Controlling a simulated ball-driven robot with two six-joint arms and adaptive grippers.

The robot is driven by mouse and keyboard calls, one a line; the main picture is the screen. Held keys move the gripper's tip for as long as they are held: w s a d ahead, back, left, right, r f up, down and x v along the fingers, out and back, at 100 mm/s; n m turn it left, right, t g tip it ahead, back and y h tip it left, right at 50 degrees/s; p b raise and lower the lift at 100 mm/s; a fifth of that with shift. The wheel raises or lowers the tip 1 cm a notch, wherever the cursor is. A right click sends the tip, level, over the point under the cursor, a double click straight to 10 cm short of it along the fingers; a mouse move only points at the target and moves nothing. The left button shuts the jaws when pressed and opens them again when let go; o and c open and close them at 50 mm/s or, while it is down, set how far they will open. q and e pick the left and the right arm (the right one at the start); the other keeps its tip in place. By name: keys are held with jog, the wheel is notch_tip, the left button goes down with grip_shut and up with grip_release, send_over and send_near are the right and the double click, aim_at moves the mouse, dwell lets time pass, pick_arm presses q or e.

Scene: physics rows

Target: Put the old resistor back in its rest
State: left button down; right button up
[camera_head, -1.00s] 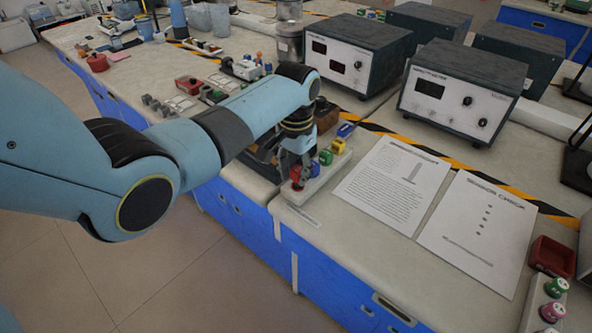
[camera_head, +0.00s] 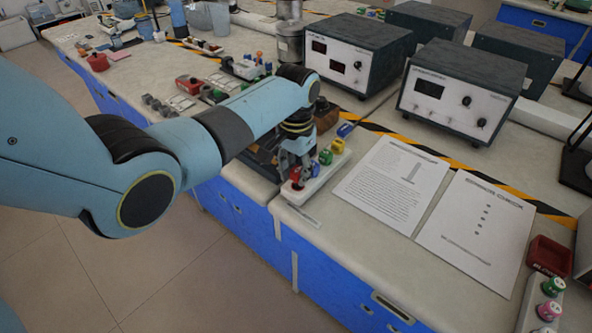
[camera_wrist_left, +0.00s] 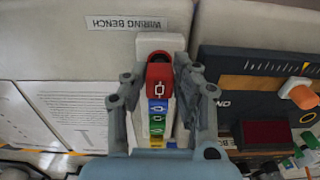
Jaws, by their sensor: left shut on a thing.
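A red resistor block (camera_wrist_left: 159,76) with a white symbol sits between the fingertips of my left gripper (camera_wrist_left: 160,84). The gripper is shut on it. The block is at the bench-edge end of a pale rest strip (camera_wrist_left: 170,43), by a dark hole. I cannot tell whether it is seated or just above. Blue (camera_wrist_left: 158,106), green (camera_wrist_left: 157,123) and yellow (camera_wrist_left: 155,140) blocks follow in line along the strip. In the head view my left gripper (camera_head: 297,172) points down at the strip's near end, beside the green block (camera_head: 325,156) and yellow block (camera_head: 337,146). My right gripper is out of view.
Two printed sheets (camera_head: 392,184) lie right of the strip. Meter boxes (camera_head: 461,91) stand behind a striped line. A red tray (camera_head: 548,257) and another strip with a green block (camera_head: 554,287) are at far right. In the wrist view a dark panel (camera_wrist_left: 235,95) stands close right.

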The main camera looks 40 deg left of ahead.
pick_arm(q)
jog(key=shift+f, duration=0.1)
dwell(0.6)
jog(key=shift+f, duration=0.4)
jog(key=shift+f, duration=0.1)
dwell(0.5)
jog(key=shift+f+b, duration=0.35)
jog(key=shift+f, duration=0.2)
jog(key=c, duration=0.6)
grip_release()
jog(key=shift+o, duration=0.2)
jog(key=shift+r, duration=0.1)
